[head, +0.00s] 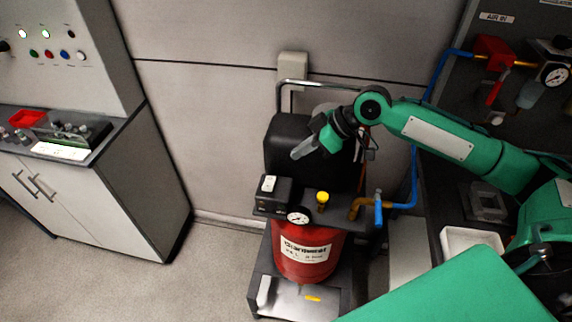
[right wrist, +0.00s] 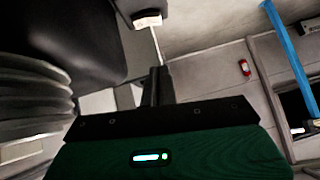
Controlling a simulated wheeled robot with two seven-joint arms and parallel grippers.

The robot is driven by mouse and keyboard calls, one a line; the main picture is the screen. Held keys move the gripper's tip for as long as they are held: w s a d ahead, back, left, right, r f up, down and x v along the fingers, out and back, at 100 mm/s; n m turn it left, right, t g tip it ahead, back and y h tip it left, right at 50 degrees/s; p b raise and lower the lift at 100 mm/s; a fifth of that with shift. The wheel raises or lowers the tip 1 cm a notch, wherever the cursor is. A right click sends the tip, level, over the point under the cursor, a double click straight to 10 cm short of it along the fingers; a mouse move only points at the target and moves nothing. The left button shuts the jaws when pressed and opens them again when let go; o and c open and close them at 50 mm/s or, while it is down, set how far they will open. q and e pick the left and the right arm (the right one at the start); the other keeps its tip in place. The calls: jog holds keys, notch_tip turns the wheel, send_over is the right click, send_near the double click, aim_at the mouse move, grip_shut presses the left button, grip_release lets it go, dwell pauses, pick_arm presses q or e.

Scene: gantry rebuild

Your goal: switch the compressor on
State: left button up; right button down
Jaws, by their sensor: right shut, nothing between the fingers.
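The compressor has a red tank (head: 305,255) with a round gauge (head: 298,217) above it and a black motor housing (head: 287,140) behind. A black switch box (head: 282,195) sits at its front left, with a white rocker (head: 269,184) on top. I cannot tell the rocker's position. My right gripper (head: 299,152) is shut and empty, apart from the rocker, above and to its right, in front of the housing. Its narrow fingers also show in the right wrist view (right wrist: 158,84), with a black and white part (right wrist: 148,20) beyond that I cannot identify surely. My left gripper is out of view.
A yellow knob (head: 322,198) and a brass outlet with a blue valve handle (head: 378,210) stand right of the switch box. A blue pipe (head: 415,165) rises to the air panel. A bench cabinet (head: 95,205) stands left, with free floor between.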

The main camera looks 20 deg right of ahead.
jog(key=p, duration=0.3)
send_over(264, 186)
jog(key=d, duration=0.3)
jog(key=f, duration=0.6)
jog(key=shift+s+a+f, duration=0.2)
jog(key=shift+s+f, duration=0.05)
jog(key=shift+s, duration=0.05)
jog(key=f, duration=0.1)
jog(key=f+p, duration=0.1)
jog(key=f, duration=0.1)
jog(key=shift+s+f, duration=0.15)
jog(key=shift+s, duration=0.1)
jog(key=shift+f, duration=0.4)
